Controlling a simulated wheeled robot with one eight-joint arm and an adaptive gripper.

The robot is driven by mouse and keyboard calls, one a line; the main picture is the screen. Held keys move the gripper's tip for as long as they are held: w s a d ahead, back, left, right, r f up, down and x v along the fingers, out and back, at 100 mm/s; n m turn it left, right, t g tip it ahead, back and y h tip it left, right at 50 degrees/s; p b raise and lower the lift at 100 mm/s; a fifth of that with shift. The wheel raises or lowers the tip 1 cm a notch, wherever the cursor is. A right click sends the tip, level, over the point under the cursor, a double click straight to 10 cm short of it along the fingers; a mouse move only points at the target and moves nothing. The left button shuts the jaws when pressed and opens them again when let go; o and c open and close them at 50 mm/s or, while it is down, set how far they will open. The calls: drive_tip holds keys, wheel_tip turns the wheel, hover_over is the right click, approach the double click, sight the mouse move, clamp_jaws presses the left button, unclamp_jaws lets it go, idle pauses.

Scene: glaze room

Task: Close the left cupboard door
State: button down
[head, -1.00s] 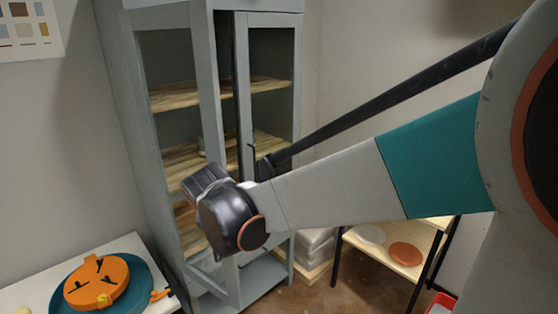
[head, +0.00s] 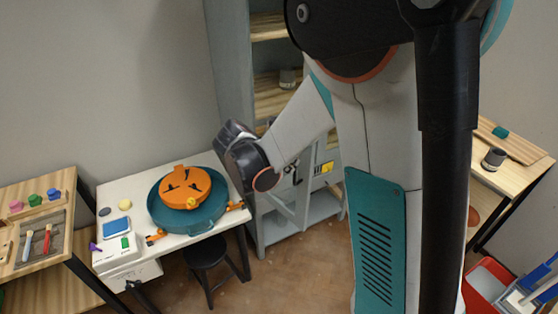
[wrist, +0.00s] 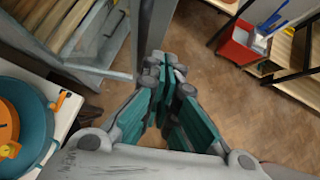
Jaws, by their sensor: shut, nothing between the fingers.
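The grey cupboard (head: 232,80) stands against the wall, with wooden shelves behind its front frame. Its left door (head: 287,208) appears to stand ajar; its low rail slants outward in the head view, and my arm hides most of the rest. In the wrist view, a grey upright that looks like the door's free edge (wrist: 143,32) stands just beyond my gripper (wrist: 166,68). My gripper is shut and empty, with its fingertips close to that upright. I cannot tell whether they touch. In the head view, my wrist hides the fingers.
A white table (head: 112,193) with a teal banding wheel (head: 215,217) and an orange disc stands left of the cupboard. A black stool (head: 205,252) is beneath its edge. A red bin (head: 490,280) stands at the right. The brown floor before the cupboard looks clear.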

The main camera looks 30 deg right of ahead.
drive_tip(key=shift+w+d+f, duration=0.2)
drive_tip(key=shift+w+d, duration=0.05)
drive_tip(key=shift+d, duration=0.6)
drive_tip(key=shift+w+d+f, duration=0.25)
drive_tip(key=shift+d, duration=0.65)
drive_tip(key=shift+w+d+f, duration=0.2)
drive_tip(key=shift+w+d, duration=0.05)
drive_tip(key=shift+d, duration=0.6)
drive_tip(key=shift+d, duration=0.1)
